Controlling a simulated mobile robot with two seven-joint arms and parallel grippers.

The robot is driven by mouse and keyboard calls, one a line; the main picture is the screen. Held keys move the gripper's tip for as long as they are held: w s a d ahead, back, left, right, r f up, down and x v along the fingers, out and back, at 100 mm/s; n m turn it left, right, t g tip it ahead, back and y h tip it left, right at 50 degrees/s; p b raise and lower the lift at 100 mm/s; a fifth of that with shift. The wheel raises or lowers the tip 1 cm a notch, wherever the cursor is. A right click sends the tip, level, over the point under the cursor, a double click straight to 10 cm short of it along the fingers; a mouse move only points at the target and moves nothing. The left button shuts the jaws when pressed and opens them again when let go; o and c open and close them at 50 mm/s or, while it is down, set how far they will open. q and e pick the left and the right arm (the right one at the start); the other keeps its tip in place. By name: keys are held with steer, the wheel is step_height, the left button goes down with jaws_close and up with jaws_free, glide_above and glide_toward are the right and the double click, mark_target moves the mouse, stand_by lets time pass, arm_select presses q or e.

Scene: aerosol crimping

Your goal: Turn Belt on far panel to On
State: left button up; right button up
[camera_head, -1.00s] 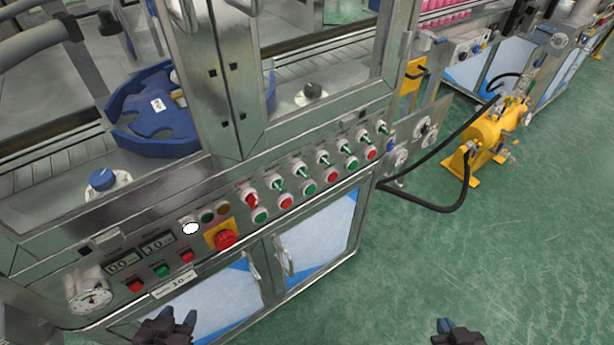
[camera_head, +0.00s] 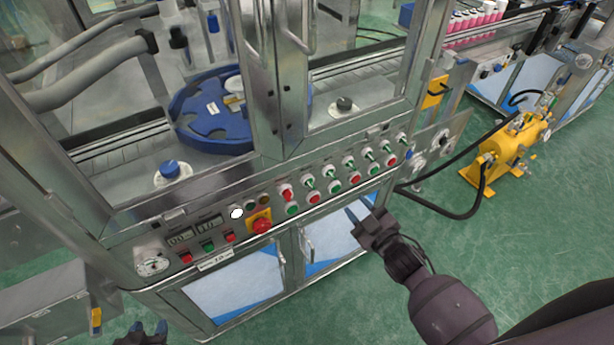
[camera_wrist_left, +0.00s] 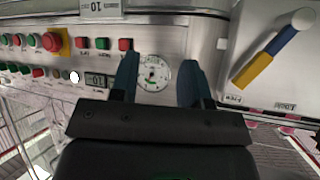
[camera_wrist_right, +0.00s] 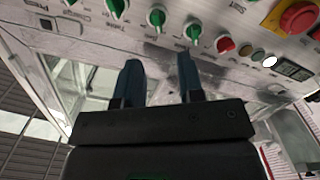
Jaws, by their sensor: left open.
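The near machine's control panel (camera_head: 330,185) carries a row of green switch knobs, with one red knob (camera_head: 287,192) at its left end, above red and green buttons.
A red emergency button (camera_head: 262,225) on a yellow plate is left of the knobs. A yellow pump unit (camera_head: 510,140) with black hoses stands at the right. The green floor (camera_head: 560,240) there is clear. A glazed metal frame rises above the near panel.

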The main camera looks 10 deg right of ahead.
mark_target(334, 177)
steer(key=x, duration=0.9)
steer(key=shift+r, duration=0.4)
steer(key=shift+x, duration=0.8)
arm_select(q)
steer(key=shift+w+d+r, duration=0.3)
steer(key=shift+w+r, duration=0.1)
steer(key=shift+w, duration=0.25)
steer(key=shift+w, duration=0.1)
arm_select(e)
steer(key=shift+c, duration=0.4)
arm_select(q)
steer(key=shift+w+r, duration=0.1)
steer(key=shift+w, duration=0.05)
arm_select(e)
jaws_close()
